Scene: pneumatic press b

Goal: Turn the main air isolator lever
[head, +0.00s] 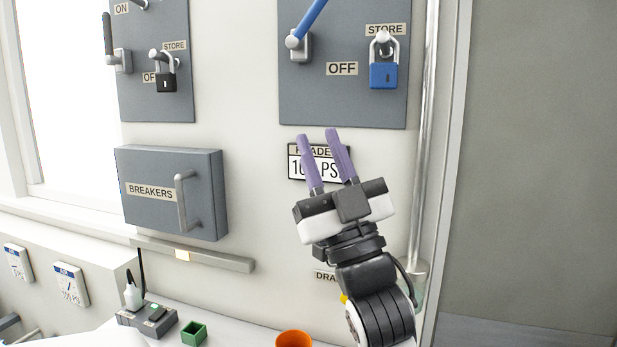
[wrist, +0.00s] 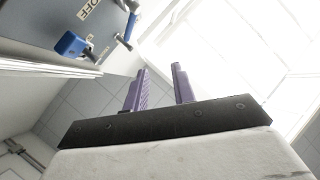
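A blue lever (head: 311,17) sits on the larger grey panel (head: 320,98), its pivot above and left of an OFF label. The lever slants up to the right and its far end is cut off by the frame's top edge. I see no label naming it as the main air isolator. A blue padlock (head: 383,75) hangs on the STORE hook right of it. My gripper (head: 318,136) is below the panel, in front of the header pressure plate, fingers pointing up, apart and empty. In the wrist view, my gripper (wrist: 160,70) also shows open, with the blue padlock (wrist: 69,44) to the left.
A second panel (head: 150,105) at left carries a dark lever (head: 108,34) and a black padlock (head: 166,80). A grey breakers box (head: 168,192) juts out below it. A vertical pipe (head: 426,140) runs right of the larger panel. An orange cup (head: 294,339) and green box (head: 194,333) are below.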

